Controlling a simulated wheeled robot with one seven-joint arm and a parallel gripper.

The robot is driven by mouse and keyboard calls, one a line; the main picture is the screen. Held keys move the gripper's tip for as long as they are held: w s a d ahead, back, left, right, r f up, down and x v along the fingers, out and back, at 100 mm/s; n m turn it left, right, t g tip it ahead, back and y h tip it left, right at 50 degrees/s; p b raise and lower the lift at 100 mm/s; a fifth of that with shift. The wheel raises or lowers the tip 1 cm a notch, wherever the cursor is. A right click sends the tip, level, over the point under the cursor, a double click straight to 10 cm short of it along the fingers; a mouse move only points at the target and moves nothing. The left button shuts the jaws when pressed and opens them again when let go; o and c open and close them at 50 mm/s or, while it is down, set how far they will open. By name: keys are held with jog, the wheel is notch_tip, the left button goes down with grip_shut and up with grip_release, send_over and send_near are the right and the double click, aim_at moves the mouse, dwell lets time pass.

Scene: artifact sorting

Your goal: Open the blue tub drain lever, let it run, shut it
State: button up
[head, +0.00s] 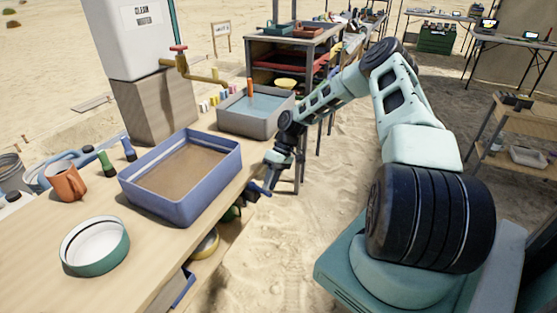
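The blue tub (225,178) stands on the wooden table near its right edge, with brown, murky contents inside. My gripper (268,180) is just off the tub's right side, beyond the table edge and pointing down. A small blue piece (254,188) shows at the gripper's tip; it may be the drain lever, but I cannot tell for sure. The fingers are small and dark, so I cannot tell whether they are open or shut, or touching the lever. No flow from a drain is visible.
A grey tub (262,128) of clear water stands behind the blue one, below a brass tap (190,74) with a red handle. Sand right of the table is clear.

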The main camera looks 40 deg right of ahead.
jog(key=v, duration=1.6)
jog(key=shift+b, duration=0.35)
jog(key=shift+r, duration=0.15)
jog(key=s+a+r+n+g+h+p, duration=0.1)
jog(key=a+r, duration=0.3)
jog(key=a, duration=0.6)
jog(key=s+a+r+n+h+p, duration=0.1)
jog(key=a+r+n+h, duration=0.15)
jog(key=a, duration=0.65)
jog(key=s+a+r+n+g+h+p, duration=0.1)
jog(key=a+r, duration=0.3)
jog(key=a, duration=0.6)
jog(key=s+a+r+h, duration=0.1)
jog(key=s+a+r, duration=0.4)
jog(key=s+a, duration=0.5)
jog(key=s+a+r+n+t+p, duration=0.1)
jog(key=s+a, duration=0.1)
jog(key=s, duration=0.5)
jog(key=s+a+r+n+t+p, duration=0.1)
jog(key=s+a+r, duration=0.1)
jog(key=s, duration=0.6)
jog(key=shift+s+a+t+h, duration=0.25)
jog(key=shift+s+t+h, duration=0.1)
jog(key=shift+t, duration=0.05)
